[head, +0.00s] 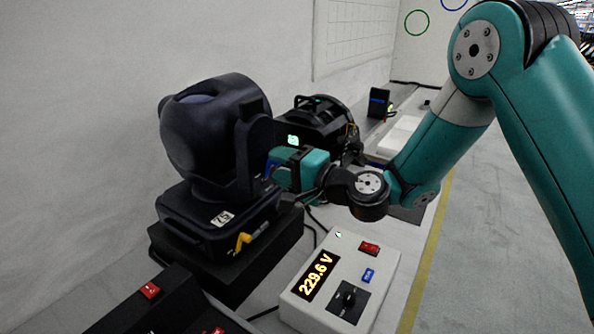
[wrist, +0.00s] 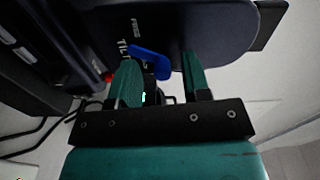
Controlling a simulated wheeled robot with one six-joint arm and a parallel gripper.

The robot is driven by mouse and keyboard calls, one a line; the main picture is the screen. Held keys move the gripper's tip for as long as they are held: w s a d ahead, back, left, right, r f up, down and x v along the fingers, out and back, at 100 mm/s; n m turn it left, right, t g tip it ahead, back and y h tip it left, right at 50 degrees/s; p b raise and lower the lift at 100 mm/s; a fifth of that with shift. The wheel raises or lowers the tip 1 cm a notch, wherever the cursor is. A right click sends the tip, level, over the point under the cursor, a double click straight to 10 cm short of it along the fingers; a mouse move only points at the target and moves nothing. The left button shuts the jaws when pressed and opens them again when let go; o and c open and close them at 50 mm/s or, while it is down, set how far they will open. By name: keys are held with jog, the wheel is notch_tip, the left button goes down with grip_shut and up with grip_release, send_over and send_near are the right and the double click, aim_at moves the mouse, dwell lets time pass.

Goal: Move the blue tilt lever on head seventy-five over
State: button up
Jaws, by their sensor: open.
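The dark moving head (head: 205,125) stands on a black case, with a white tag on its base that seems to read 57 or 75. In the wrist view its yoke side (wrist: 200,25) bears the word TILT and the blue tilt lever (wrist: 150,62). My gripper (wrist: 160,72) is open, its two teal fingers either side of the lever. The lever sits nearer the left finger; I cannot tell whether they touch. In the head view my gripper (head: 274,170) is at the right side of the yoke, largely hiding the lever there.
A yellow lever (head: 243,242) sticks out of the head's base. A white power box (head: 340,280) reading 229.6 V stands in front. Another black lamp (head: 315,122) stands behind my gripper. A black unit with red switches (head: 150,290) is at lower left.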

jog(key=b+v, duration=1.2)
jog(key=v, duration=0.5)
jog(key=shift+b, duration=0.4)
jog(key=shift+s+d, duration=0.1)
jog(key=shift+d, duration=0.05)
